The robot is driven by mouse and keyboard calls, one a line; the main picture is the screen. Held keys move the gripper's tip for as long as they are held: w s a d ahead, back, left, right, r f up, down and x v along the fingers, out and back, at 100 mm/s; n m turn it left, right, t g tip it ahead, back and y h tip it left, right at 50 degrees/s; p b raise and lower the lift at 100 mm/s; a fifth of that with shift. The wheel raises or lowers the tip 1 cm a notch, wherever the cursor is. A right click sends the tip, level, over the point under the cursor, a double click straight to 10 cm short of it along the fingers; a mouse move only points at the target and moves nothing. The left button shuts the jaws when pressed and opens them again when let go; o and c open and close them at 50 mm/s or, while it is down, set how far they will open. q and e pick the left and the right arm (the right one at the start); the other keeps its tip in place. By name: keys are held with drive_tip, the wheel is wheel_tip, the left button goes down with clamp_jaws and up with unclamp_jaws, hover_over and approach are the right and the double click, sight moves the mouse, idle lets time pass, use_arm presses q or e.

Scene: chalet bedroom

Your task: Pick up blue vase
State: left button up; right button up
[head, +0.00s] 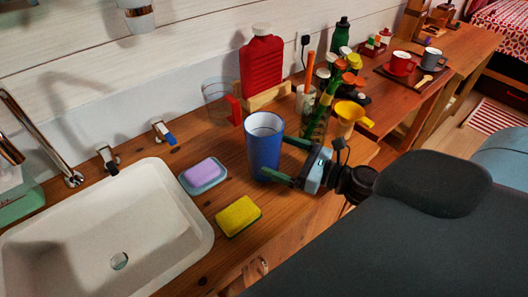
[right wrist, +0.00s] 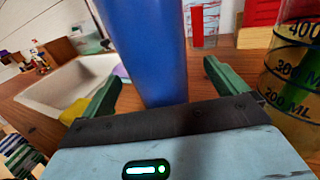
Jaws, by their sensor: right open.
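The blue vase (head: 262,150) stands upright on the wooden counter, to the right of the sink, with its pale open rim facing up. My right gripper (head: 275,157) reaches in from the right at the vase's side, with one green finger in front of it and the other behind. In the right wrist view the vase (right wrist: 148,45) rises between the two spread fingers (right wrist: 163,72), with gaps on both sides. The gripper is open and holds nothing. My left gripper is not in view.
A purple soap on a dish (head: 205,175) and a yellow sponge (head: 238,216) lie left of the vase, beside the white sink (head: 185,260). A clear measuring cup (head: 217,102) and red bottle (head: 262,68) stand behind. A graduated beaker (right wrist: 292,75) is close to the right finger.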

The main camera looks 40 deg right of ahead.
sight(264, 151)
drive_tip(key=shift+a+p+x, duration=0.2)
drive_tip(key=shift+p+x, duration=0.25)
drive_tip(key=shift+x, duration=2.15)
drive_tip(key=shift+s+f, duration=0.15)
drive_tip(key=shift+f, duration=0.05)
drive_tip(key=c, duration=1.6)
drive_tip(key=shift+r, duration=0.1)
